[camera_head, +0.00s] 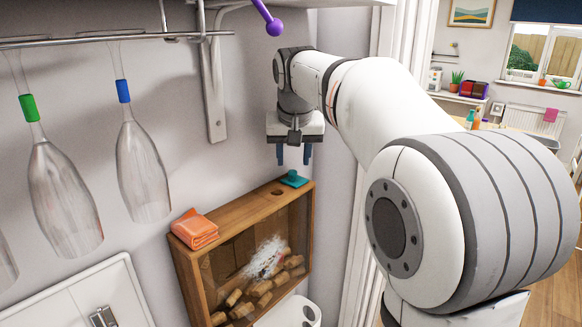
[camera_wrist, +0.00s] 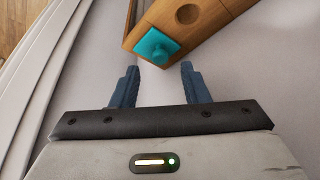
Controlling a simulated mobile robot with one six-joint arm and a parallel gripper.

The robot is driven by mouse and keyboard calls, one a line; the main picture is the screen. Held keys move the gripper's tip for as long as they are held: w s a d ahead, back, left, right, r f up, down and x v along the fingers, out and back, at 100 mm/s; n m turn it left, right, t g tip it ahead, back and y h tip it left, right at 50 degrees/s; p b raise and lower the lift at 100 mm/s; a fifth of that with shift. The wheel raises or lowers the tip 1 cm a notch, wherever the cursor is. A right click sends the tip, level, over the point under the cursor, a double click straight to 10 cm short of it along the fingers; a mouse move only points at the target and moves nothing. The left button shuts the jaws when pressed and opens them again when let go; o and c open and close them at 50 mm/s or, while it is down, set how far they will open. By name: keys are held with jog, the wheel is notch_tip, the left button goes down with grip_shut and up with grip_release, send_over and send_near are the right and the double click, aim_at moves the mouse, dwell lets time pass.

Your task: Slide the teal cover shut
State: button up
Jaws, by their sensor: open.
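The teal cover (camera_head: 294,179) is a small flat piece with a raised knob, on top of a wooden box (camera_head: 183,262) near its right end. A round dark hole (camera_head: 278,192) in the box top lies beside the cover, uncovered. In the wrist view the teal cover (camera_wrist: 156,48) sits just beyond my fingertips, with the hole (camera_wrist: 187,14) farther up and right. My gripper (camera_head: 294,154) is open and empty, pointing down above the cover; its blue fingers also show in the wrist view (camera_wrist: 159,70). The fingers appear apart from the cover.
An orange folded cloth (camera_head: 195,230) lies on the box's left end. Corks (camera_head: 263,287) show behind the box's clear front. Glasses (camera_head: 143,170) hang from a rail at left. A purple-tipped rod (camera_head: 274,27) hangs above, and a shelf bracket (camera_head: 213,90) is on the wall.

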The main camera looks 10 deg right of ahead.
aim_at(293, 172)
jog(key=shift+x, duration=1.8)
grip_shut()
